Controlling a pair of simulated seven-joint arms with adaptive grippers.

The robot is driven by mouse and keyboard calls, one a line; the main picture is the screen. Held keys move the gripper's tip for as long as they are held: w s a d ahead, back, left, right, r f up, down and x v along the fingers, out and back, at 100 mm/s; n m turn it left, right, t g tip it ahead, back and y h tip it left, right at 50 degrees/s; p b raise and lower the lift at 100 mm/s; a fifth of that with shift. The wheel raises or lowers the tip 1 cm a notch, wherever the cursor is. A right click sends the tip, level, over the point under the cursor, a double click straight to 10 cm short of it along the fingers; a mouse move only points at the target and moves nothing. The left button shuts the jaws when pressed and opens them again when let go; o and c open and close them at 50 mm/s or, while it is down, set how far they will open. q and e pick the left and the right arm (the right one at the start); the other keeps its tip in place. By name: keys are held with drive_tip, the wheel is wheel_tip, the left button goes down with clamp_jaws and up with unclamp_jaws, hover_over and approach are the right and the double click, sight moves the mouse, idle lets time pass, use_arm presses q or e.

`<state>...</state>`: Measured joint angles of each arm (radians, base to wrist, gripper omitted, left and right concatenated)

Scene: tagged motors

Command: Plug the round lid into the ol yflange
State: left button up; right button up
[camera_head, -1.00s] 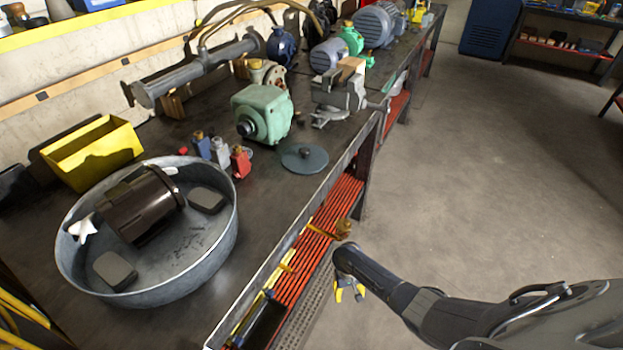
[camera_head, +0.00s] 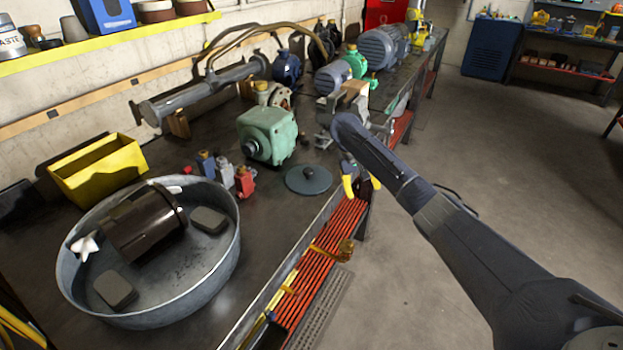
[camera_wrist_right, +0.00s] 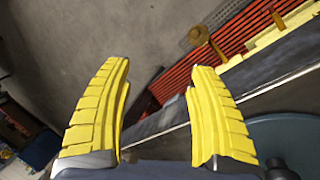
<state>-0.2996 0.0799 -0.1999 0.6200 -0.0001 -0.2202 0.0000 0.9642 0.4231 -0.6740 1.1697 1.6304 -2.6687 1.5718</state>
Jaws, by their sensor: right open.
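The round lid (camera_head: 309,180) is a dark teal disc with a small black knob on top. It lies flat on the workbench near the front edge; part of it shows at the lower right of the right wrist view (camera_wrist_right: 292,135). My right gripper (camera_head: 361,185) is open and empty, to the right of the lid, around the bench's front edge, and apart from it. Its yellow fingers (camera_wrist_right: 155,72) are spread in the wrist view. A cream flanged part (camera_head: 272,95) stands behind the light green housing (camera_head: 267,134); I cannot tell if it is the oily flange. My left gripper is not in view.
A metal tub (camera_head: 226,262) with a dark motor (camera_head: 145,222) stands at the left. Small bottles (camera_head: 225,176) stand left of the lid. A vise (camera_head: 350,105) is behind my right gripper. Red shelving (camera_head: 318,262) lies below the bench edge. Open floor is at the right.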

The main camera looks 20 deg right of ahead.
drive_tip(key=w+a+r+t+y, duration=0.1)
drive_tip(key=w+a+r, duration=0.15)
drive_tip(key=r, duration=0.35)
drive_tip(key=w+a+r+t, duration=0.1)
drive_tip(key=w+a+r, duration=0.15)
drive_tip(key=r, duration=0.25)
wheel_tip(320, 180, up, 9)
drive_tip(key=y, duration=0.3)
hover_over(308, 170)
drive_tip(key=s, duration=0.3)
drive_tip(key=shift+w+f+n+t, duration=0.2)
drive_tip(key=shift+n+t, duration=0.1)
drive_tip(key=shift+n, duration=0.1)
drive_tip(key=shift+f, duration=0.1)
drive_tip(key=shift+w+f, duration=0.3)
drive_tip(key=shift+f, duration=1.7)
drive_tip(key=shift+w+f, duration=0.3)
drive_tip(key=shift+f, duration=1.65)
drive_tip(key=shift+w+f, duration=0.3)
drive_tip(key=shift+f, duration=1.7)
drive_tip(key=shift+f, duration=0.1)
drive_tip(key=shift+w+d+f, duration=0.1)
drive_tip(key=shift+w+f, duration=0.15)
drive_tip(key=shift+f, duration=1)
drive_tip(key=shift+w+f, duration=0.2)
drive_tip(key=shift+f, duration=1)
clamp_jaws()
